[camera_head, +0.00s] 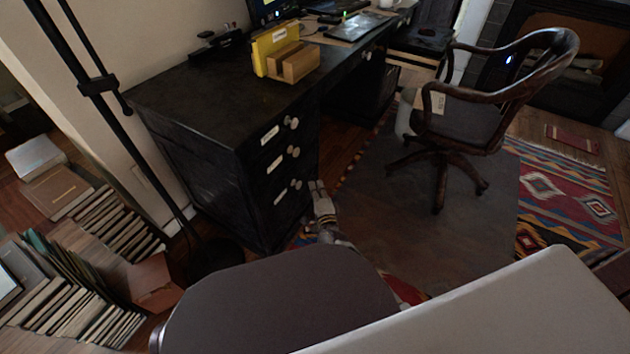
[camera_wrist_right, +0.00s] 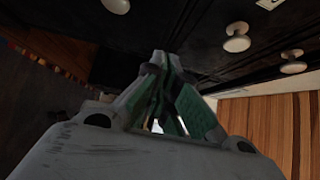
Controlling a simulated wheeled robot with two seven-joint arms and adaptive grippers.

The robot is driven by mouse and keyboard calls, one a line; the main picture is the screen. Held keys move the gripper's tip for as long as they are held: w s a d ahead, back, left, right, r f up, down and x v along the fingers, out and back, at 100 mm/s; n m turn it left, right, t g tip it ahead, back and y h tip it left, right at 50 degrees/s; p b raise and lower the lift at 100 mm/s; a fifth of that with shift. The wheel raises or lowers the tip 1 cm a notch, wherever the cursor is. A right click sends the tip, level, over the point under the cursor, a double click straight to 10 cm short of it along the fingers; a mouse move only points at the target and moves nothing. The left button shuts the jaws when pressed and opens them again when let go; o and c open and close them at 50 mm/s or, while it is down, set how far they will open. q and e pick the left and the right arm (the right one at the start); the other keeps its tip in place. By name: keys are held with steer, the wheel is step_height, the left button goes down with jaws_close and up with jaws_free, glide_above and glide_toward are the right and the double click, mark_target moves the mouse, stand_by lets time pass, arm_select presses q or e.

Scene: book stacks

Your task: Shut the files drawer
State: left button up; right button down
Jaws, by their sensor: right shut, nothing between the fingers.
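The black desk (camera_head: 190,95) has a stack of drawers with white labels and round white knobs. The top drawer (camera_head: 275,134), middle drawer (camera_head: 277,163) and bottom drawer (camera_head: 281,197) look about flush in the head view; a small opening cannot be ruled out. The label writing is too small to read, so I cannot tell which is the files drawer. My right gripper (camera_head: 317,187) is shut and empty, close beside the bottom drawer's knob (camera_head: 297,184). In the right wrist view, the gripper (camera_wrist_right: 166,62) points toward the dark drawer fronts, below a white knob (camera_wrist_right: 237,37); contact is unclear. My left gripper is out of view.
A wooden swivel chair (camera_head: 455,120) stands right of the desk on a dark mat (camera_head: 400,230) over a patterned rug (camera_head: 565,205). Books (camera_head: 75,300) and a black lamp pole (camera_head: 135,150) stand left. A yellow file holder (camera_head: 275,42) is on the desk.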

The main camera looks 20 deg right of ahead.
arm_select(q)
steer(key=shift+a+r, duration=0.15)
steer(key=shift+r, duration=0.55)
arm_select(e)
steer(key=shift+s+a, duration=0.1)
steer(key=shift+s, duration=0.85)
